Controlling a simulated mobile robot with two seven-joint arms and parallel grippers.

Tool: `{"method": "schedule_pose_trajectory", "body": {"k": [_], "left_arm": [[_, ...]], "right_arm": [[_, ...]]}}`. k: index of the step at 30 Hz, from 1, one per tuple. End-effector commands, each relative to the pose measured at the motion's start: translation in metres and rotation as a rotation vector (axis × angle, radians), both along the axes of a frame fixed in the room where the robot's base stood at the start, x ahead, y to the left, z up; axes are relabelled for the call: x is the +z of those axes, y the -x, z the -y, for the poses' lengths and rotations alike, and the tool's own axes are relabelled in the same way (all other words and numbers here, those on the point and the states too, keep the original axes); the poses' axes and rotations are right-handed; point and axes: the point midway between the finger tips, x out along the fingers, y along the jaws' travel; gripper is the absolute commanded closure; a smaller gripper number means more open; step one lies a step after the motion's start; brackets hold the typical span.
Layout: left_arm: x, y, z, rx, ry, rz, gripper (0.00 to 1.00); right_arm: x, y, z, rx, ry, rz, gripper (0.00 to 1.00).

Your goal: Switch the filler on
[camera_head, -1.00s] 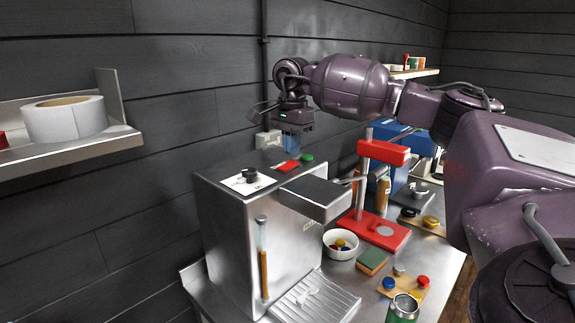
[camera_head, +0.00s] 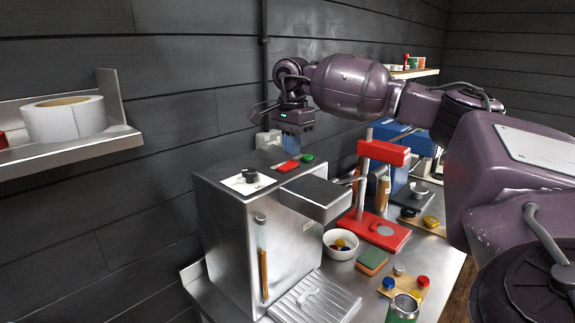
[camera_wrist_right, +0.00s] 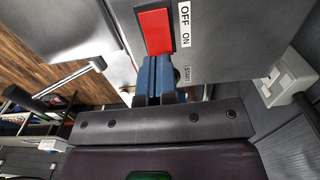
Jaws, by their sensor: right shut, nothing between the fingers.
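The filler (camera_head: 225,225) is a steel box with a spout (camera_head: 318,197) over a drip tray. On its top are a black knob (camera_head: 250,175), a red rocker switch (camera_head: 287,167) and a green button (camera_head: 307,158). My right gripper (camera_head: 291,150) points down just above the red switch and green button. In the right wrist view, its blue fingers (camera_wrist_right: 157,82) are together and empty, beside the near end of the red switch (camera_wrist_right: 155,31). OFF, ON and START labels show there. The fingers partly hide the button area. I cannot tell which way the rocker is tipped. My left gripper is out of view.
A red press stand (camera_head: 383,231) is right of the filler. A white bowl (camera_head: 341,244), a sponge (camera_head: 371,262) and a green can (camera_head: 402,309) sit on the steel bench. A wall shelf with a label roll (camera_head: 63,120) is at left.

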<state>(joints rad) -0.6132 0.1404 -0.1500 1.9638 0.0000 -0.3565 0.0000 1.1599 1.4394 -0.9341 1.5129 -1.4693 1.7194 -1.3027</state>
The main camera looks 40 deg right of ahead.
Motion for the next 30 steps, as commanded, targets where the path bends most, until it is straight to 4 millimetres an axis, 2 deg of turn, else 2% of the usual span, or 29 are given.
{"method": "schedule_pose_trajectory", "body": {"k": [30], "left_arm": [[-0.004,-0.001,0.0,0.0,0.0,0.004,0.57]], "right_arm": [[-0.011,0.0,0.0,0.0,0.0,0.0,1.0]]}}
